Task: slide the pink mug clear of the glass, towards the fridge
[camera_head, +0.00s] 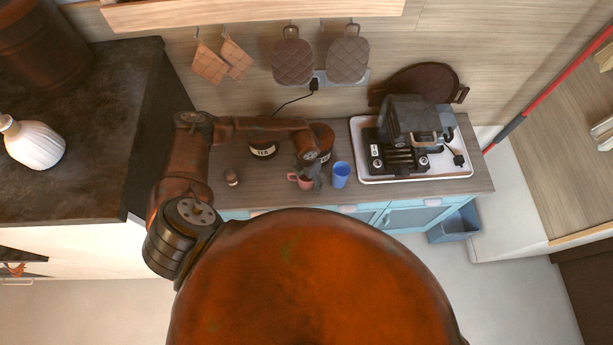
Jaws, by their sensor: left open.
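The pink mug (303,183) stands on the wooden counter near its front edge, with its handle to the left. The blue glass (340,174) stands just right of it, with only a small gap or none showing. My left gripper (313,178) is open and reaches down at the mug's right side, between mug and glass. It hides part of the mug, and I cannot tell whether it touches either one. My right gripper is not in view. I cannot make out a fridge for sure.
A dark jar labelled TEA (262,149) and a second jar (324,138) stand behind the mug. A white tray (438,170) with a black machine (403,135) is right of the glass.

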